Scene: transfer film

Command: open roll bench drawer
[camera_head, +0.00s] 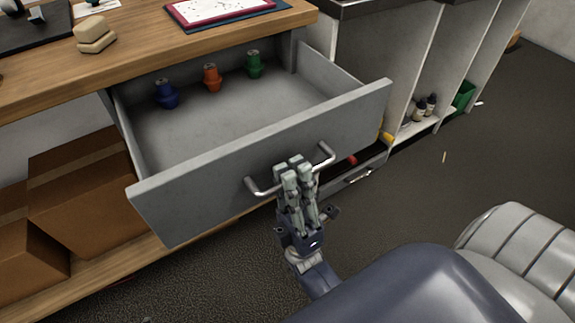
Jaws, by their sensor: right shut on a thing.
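The grey bench drawer (262,150) stands pulled well out from under the wooden bench top, its inside open to view. A metal bar handle (260,188) is fixed across its front. My right gripper (293,170) is shut on the middle of this handle, and its fingers hide part of the bar. Inside the drawer, along the back, stand a blue bobbin-like item (166,95), an orange one (212,78) and a green one (254,65). My left gripper is not in view.
The wooden bench top (140,47) holds a tan block (95,35) and a red-edged tray (220,10). Cardboard boxes (85,190) sit on the shelf below left. Upright grey dividers and small dark bottles (420,110) are at the right.

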